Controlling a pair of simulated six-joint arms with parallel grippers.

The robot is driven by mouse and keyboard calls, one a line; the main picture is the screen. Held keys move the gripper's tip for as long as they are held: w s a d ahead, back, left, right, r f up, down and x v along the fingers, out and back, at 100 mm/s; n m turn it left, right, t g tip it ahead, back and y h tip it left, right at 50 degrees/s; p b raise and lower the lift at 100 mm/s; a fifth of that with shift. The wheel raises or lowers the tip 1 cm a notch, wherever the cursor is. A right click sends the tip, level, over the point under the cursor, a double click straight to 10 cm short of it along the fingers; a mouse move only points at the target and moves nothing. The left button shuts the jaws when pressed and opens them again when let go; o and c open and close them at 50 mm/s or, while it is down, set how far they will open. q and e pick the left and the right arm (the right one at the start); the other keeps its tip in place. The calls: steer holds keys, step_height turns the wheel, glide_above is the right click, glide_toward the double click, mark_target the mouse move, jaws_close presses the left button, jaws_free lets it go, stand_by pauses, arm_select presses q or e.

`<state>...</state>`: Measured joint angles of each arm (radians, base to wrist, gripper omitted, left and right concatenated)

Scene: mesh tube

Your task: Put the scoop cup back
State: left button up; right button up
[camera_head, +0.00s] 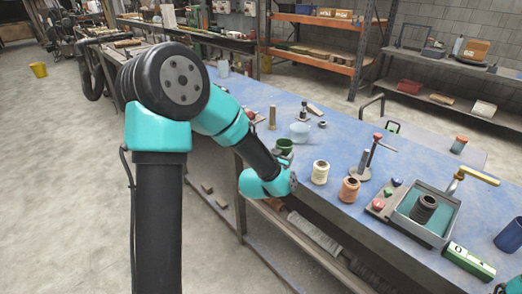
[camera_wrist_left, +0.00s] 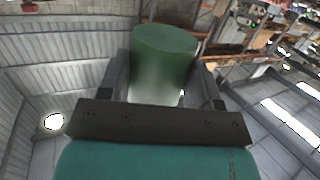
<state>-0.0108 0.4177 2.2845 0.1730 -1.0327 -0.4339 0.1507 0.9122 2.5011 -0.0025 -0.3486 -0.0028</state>
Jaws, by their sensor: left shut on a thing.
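A green cup (camera_head: 285,146) shows in the head view at the front edge of the blue bench, beside my left gripper (camera_head: 284,157). In the left wrist view the green cup (camera_wrist_left: 165,48) sits between the two fingers of my left gripper (camera_wrist_left: 162,80), which is shut on it. The lower part of the cup looks pale and washed out there. In the head view my left wrist partly hides the cup and fingers. My right gripper is in neither view.
On the blue bench (camera_head: 335,127), a translucent cup (camera_head: 300,132) stands just behind the green cup. A cream spool (camera_head: 320,172), a copper spool (camera_head: 349,189) and a red-topped lever (camera_head: 370,155) stand to its right.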

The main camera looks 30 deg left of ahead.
arm_select(q)
steer(key=a+f, duration=0.3)
steer(key=a, duration=0.2)
steer(key=shift+w+f+y, duration=0.25)
steer(key=shift+f+y, duration=0.05)
steer(key=shift+f, duration=0.05)
steer(key=shift+a, duration=0.1)
steer(key=w+a, duration=0.2)
steer(key=w, duration=0.2)
steer(key=w+a+f, duration=0.1)
steer(key=w+a, duration=0.2)
steer(key=w, duration=0.1)
steer(key=w+a, duration=0.2)
steer(key=w, duration=0.3)
steer(key=shift+a+f, duration=0.2)
steer(key=shift+a, duration=0.2)
steer(key=shift+w+a, duration=0.1)
steer(key=shift+w+a+f, duration=0.15)
steer(key=shift+w, duration=0.15)
steer(key=shift+s+f, duration=0.1)
steer(key=shift+f, duration=1.5)
steer(key=shift+f, duration=0.2)
